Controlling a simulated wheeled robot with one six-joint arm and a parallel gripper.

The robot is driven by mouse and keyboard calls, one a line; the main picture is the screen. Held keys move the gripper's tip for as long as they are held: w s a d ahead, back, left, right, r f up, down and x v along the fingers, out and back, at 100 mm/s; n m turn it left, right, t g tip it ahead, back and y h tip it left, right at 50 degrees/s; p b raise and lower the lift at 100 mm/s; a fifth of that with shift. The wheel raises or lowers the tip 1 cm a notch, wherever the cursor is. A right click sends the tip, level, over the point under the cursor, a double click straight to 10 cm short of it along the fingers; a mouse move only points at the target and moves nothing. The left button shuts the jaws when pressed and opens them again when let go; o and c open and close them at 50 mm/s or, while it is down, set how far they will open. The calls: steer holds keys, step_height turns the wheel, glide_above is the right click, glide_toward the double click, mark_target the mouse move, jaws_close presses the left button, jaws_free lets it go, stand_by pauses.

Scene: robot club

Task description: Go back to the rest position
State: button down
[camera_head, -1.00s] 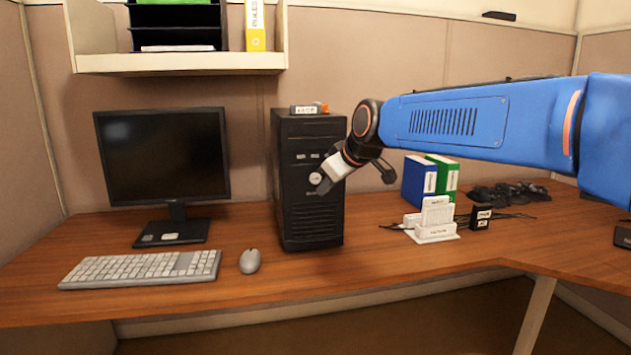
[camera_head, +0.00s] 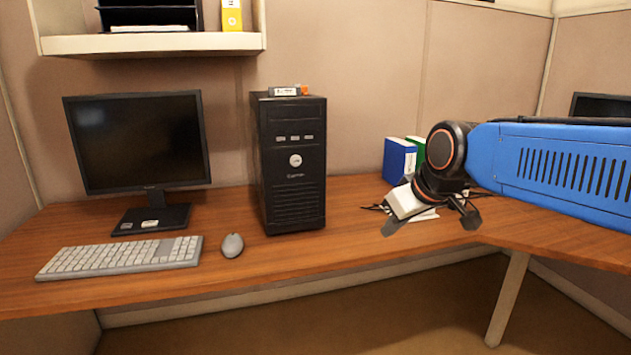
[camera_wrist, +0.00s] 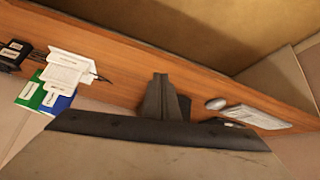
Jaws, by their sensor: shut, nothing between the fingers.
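My blue arm reaches in from the right in the head view. My gripper (camera_head: 392,228) is at its end, pointing down and left above the right part of the desk, to the right of the PC tower (camera_head: 290,165). It is shut and empty, with clear space between it and the tower. The gripper hides most of a white desk stand in the head view; the wrist view shows that stand (camera_wrist: 70,68) clearly.
The desk (camera_head: 345,240) holds a monitor (camera_head: 135,140), keyboard (camera_head: 120,257) and mouse (camera_head: 232,245) at left. Blue (camera_head: 399,160) and green binders stand behind my wrist. A shelf (camera_head: 150,43) hangs above the monitor. The floor in front is open.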

steer(key=s+d+f+m+h, duration=0.1)
steer(key=s+d+f+m, duration=0.1)
steer(key=s+d+f, duration=0.2)
steer(key=s+d+f+m+g, duration=0.1)
steer(key=s+d+f, duration=0.3)
steer(key=s, duration=0.6)
steer(key=s+d+f+m+g+h, duration=0.1)
steer(key=s+d+f+m, duration=0.2)
steer(key=s+d+f, duration=0.2)
step_height(320, 180, down, 3)
steer(key=s, duration=0.3)
steer(key=shift+r+h, duration=0.15)
steer(key=shift+h, duration=0.15)
stand_by(0.4)
